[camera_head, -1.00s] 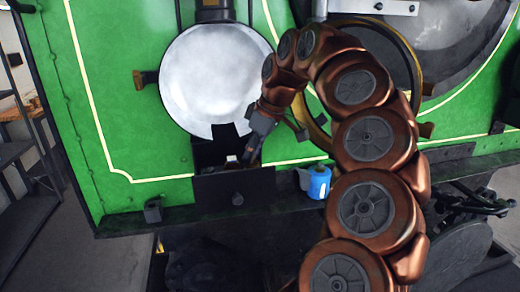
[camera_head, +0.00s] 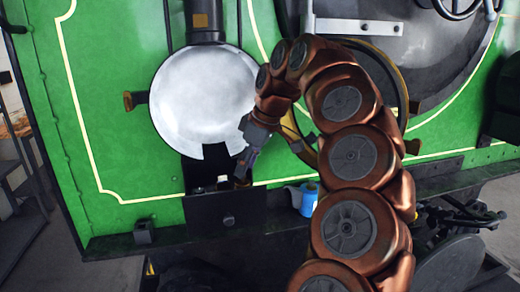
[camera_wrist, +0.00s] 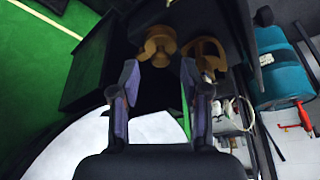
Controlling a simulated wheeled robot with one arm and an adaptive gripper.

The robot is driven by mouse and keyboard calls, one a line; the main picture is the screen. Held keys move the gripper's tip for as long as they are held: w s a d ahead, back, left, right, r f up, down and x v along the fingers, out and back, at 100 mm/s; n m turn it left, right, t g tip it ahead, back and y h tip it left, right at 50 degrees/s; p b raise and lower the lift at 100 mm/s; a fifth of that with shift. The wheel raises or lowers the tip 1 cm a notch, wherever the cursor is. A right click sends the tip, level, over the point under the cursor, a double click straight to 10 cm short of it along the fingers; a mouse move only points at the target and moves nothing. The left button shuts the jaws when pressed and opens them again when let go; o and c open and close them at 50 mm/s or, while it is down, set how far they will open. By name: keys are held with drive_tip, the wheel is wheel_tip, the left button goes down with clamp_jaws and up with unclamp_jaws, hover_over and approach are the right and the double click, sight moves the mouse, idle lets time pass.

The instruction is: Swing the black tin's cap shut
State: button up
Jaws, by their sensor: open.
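The black tin (camera_head: 225,212) shows in the head view as a dark box shape low on the green front, below a pale disc. I cannot tell which part is the cap. My gripper (camera_head: 240,180) is just above the dark face, pointing down. In the wrist view my gripper (camera_wrist: 159,72) is open, with its two fingers apart and nothing between the tips. A brass knob (camera_wrist: 157,45) shows just beyond them, and a dark panel (camera_wrist: 85,65) lies to the left.
The pale round disc (camera_head: 203,95) is behind and above my gripper. A blue can (camera_head: 308,202) stands on the ledge right of the tin. A small dark block (camera_head: 143,233) is to its left. A teal tank (camera_wrist: 280,65) shows at the right of the wrist view.

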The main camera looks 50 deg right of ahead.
drive_tip(key=shift+v, duration=2.45)
drive_tip(key=shift+s+r, duration=0.1)
drive_tip(key=shift+s, duration=0.1)
drive_tip(key=shift+d, duration=0.1)
drive_tip(key=shift+r, duration=0.15)
